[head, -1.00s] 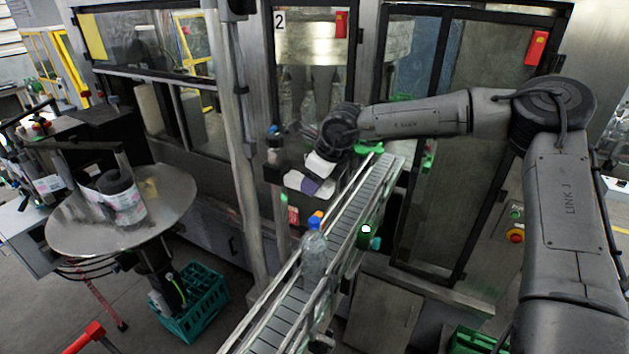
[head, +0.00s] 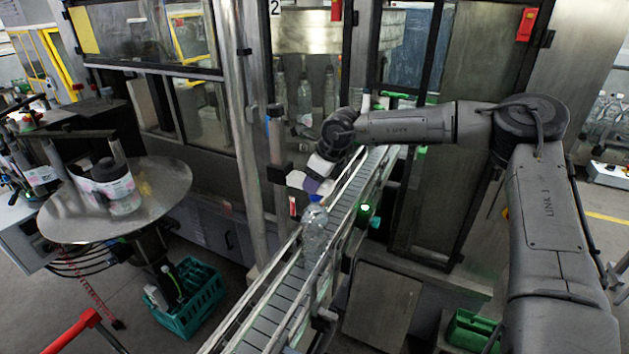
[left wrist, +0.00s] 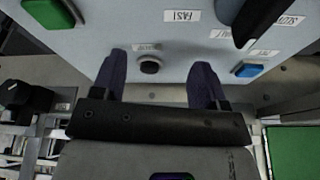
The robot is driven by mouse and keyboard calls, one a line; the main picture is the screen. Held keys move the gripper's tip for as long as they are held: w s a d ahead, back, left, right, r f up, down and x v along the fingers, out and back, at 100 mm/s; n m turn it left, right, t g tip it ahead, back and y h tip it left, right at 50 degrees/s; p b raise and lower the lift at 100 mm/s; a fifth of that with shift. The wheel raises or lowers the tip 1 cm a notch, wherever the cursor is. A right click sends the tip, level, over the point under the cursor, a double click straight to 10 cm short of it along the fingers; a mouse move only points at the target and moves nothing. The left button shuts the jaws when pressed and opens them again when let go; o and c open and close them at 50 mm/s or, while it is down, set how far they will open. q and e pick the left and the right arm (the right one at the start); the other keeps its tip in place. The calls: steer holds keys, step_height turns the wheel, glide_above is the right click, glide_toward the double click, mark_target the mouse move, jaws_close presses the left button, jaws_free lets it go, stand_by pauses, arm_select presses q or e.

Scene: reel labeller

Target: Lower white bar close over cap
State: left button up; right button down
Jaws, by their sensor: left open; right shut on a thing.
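A clear bottle (head: 314,232) with a blue cap (head: 315,198) stands upright on the conveyor (head: 268,318) in the head view. My right gripper (head: 316,186) has purple fingers and is just above and behind the cap in the picture. It is shut on a white bar (head: 295,179), whose visible end sticks out to the left of the fingers. The gap between bar and cap is small; I cannot tell whether they touch. My left gripper (left wrist: 160,72) shows in the left wrist view, open and empty, its fingers on either side of a black knob (left wrist: 149,65) on a labelled panel.
Metal guide rails (head: 235,322) run along the conveyor. A steel post (head: 243,150) stands left of my right gripper, and glass machine doors (head: 310,90) stand behind. A round table (head: 165,190) with label reels is at left. The panel also carries green (left wrist: 50,14) and blue (left wrist: 249,70) buttons.

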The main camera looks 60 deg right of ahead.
steer(key=c, duration=1)
jaws_free()
arm_select(q)
steer(key=shift+a, duration=0.15)
arm_select(e)
steer(key=o, duration=0.4)
arm_select(q)
steer(key=shift+a+r+p, duration=0.1)
steer(key=shift+r+p, duration=0.2)
arm_select(e)
steer(key=shift+s+r, duration=0.1)
steer(key=shift+r, duration=0.4)
arm_select(q)
steer(key=r+p, duration=0.4)
steer(key=shift+d, duration=0.25)
steer(key=shift+a+r, duration=0.15)
arm_select(e)
steer(key=v, duration=1.3)
steer(key=shift+f, duration=0.1)
